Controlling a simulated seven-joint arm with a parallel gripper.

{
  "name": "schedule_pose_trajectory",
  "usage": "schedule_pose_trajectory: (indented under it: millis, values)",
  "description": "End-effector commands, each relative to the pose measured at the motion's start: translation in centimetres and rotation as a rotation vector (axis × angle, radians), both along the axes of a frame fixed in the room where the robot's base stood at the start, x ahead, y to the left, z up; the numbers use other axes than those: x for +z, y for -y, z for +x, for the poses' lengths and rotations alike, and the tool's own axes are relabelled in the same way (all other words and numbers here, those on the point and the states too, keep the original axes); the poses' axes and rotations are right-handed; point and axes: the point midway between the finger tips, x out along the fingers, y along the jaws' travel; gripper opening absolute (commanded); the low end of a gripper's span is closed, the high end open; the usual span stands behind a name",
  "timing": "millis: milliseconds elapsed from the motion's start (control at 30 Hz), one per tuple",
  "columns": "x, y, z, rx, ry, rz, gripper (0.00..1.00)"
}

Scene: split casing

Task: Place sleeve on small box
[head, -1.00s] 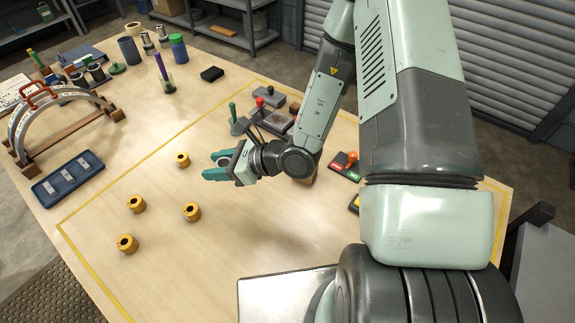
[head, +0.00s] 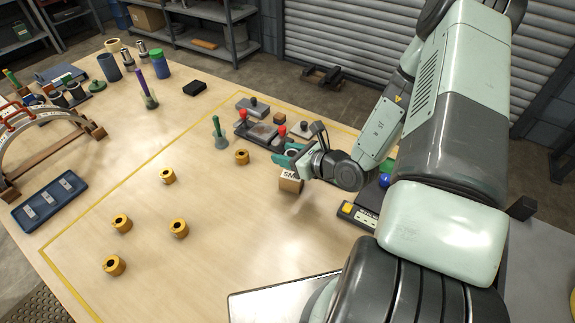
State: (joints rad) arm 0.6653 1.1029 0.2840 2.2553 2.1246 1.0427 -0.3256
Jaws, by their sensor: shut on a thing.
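The small box (head: 290,184) is a brown box with a white label reading "SM", right of the middle of the table; the rest of the label is hidden. My gripper (head: 284,159) has teal fingers and is just above and behind this box. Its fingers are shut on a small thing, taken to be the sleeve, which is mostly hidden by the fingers. I cannot tell whether it touches the box.
Several yellow rings stand on the table, one (head: 242,156) left of my gripper and one (head: 179,228) nearer. A green-handled tool (head: 219,136) and a grey tray (head: 262,132) with red-knobbed tools stand behind. A blue tray (head: 50,200) lies left.

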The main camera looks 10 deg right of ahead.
Motion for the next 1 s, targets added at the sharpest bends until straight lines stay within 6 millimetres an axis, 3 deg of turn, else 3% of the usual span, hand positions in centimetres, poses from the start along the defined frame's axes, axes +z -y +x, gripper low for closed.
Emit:
schedule_pose_trajectory:
  millis: [300, 667, 700, 867, 1000]
  values:
    - [-4.0, -0.1, 0.0, 0.000, -0.001, 0.002, 0.07]
    - [-4.4, 0.0, 0.0, 0.001, 0.000, 0.000, 0.07]
    - [-4.4, 0.0, 0.0, 0.001, -0.001, 0.000, 0.46]
    - [-4.4, 0.0, 0.0, 0.001, -0.001, 0.000, 0.70]
    - [-4.4, 0.0, 0.0, 0.001, -0.001, 0.000, 0.70]
